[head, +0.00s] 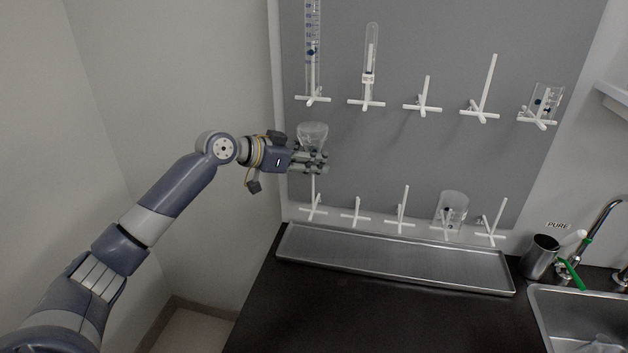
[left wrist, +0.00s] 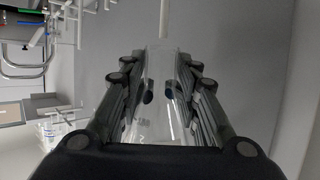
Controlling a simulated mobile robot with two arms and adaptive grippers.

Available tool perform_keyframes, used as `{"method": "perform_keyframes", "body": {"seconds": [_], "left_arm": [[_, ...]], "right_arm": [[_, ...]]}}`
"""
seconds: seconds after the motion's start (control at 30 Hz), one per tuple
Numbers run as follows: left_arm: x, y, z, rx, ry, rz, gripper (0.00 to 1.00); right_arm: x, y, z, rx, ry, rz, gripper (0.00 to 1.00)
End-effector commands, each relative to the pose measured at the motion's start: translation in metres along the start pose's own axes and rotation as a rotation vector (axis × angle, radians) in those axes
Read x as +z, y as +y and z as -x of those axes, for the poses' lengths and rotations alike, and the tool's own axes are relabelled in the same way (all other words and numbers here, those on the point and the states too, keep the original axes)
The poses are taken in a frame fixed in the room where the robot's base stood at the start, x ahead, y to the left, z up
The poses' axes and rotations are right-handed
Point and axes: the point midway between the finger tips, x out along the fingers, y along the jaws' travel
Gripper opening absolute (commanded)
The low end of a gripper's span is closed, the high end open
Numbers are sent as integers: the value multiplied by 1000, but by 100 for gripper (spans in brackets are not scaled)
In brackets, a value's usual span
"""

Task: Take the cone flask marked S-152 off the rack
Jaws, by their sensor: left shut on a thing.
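A clear glass flask (head: 312,133) sits upside down in front of the grey rack board (head: 420,150), at the left of the lower row. My left gripper (head: 311,161) is shut on its narrower part, with the wide base showing above the fingers. In the left wrist view the clear glass (left wrist: 160,95) lies between the fingers of my left gripper (left wrist: 160,82). A white peg (head: 313,188) rises just below the gripper; I cannot tell whether its tip is inside the flask. No S-152 mark is readable. My right gripper is out of view.
The upper pegs hold a graduated cylinder (head: 312,50), a tube (head: 371,50) and a small glass vessel (head: 547,98). A beaker (head: 452,208) hangs lower right. A metal tray (head: 395,260) lies below; a sink (head: 575,310) is at right.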

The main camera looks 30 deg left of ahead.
Motion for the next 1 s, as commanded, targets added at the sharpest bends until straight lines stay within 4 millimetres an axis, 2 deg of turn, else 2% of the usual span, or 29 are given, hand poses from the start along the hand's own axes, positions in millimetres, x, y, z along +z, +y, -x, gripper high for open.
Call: {"method": "perform_keyframes", "body": {"seconds": [0.6,1.0], "left_arm": [[50,0,106,-1,-6,1,3],[62,0,152,1,1,0,3]], "right_arm": [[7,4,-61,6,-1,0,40],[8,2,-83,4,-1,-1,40]]}}
